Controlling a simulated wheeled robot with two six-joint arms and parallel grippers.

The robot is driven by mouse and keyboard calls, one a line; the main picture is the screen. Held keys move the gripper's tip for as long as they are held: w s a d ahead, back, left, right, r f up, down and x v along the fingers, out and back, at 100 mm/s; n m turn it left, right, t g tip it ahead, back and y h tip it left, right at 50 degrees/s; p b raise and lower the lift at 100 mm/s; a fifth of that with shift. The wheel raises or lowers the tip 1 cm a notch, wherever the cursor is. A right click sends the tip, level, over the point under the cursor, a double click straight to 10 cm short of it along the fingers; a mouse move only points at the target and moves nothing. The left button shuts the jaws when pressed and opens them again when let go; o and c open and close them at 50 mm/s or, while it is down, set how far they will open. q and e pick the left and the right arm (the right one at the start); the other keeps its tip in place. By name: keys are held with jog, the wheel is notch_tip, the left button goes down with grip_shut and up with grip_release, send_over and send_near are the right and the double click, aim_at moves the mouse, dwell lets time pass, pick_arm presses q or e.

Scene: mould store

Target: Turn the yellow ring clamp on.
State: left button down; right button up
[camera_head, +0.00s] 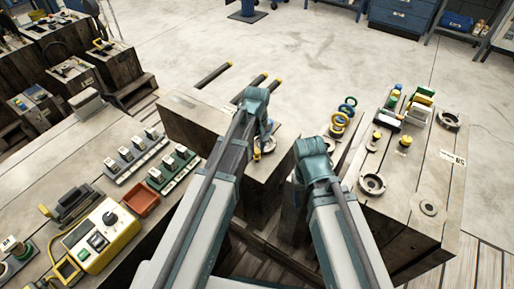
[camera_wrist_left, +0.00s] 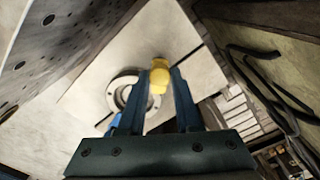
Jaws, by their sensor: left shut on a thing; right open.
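The yellow ring clamp shows in the left wrist view as a pale grey ring (camera_wrist_left: 113,96) with a yellow knob (camera_wrist_left: 159,72) at its side. In the head view only a bit of the yellow part (camera_head: 269,146) shows, on the middle wooden block below my left wrist. My left gripper (camera_wrist_left: 157,88) is shut on the yellow knob, with a finger on each side of it.
The left bench holds switch rows (camera_head: 135,155), a red tray (camera_head: 142,204) and a yellow control box (camera_head: 100,240). Dark yellow-tipped bars (camera_head: 213,75) lie behind the middle block.

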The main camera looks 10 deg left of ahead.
aim_at(257, 151)
pick_arm(q)
jog(key=m, duration=0.5)
jog(key=shift+m, duration=0.7)
jog(key=c, duration=0.6)
grip_release()
notch_tip(257, 151, up, 14)
jog(key=p, duration=1.3)
jog(key=shift+p, duration=0.4)
jog(key=shift+f, duration=0.15)
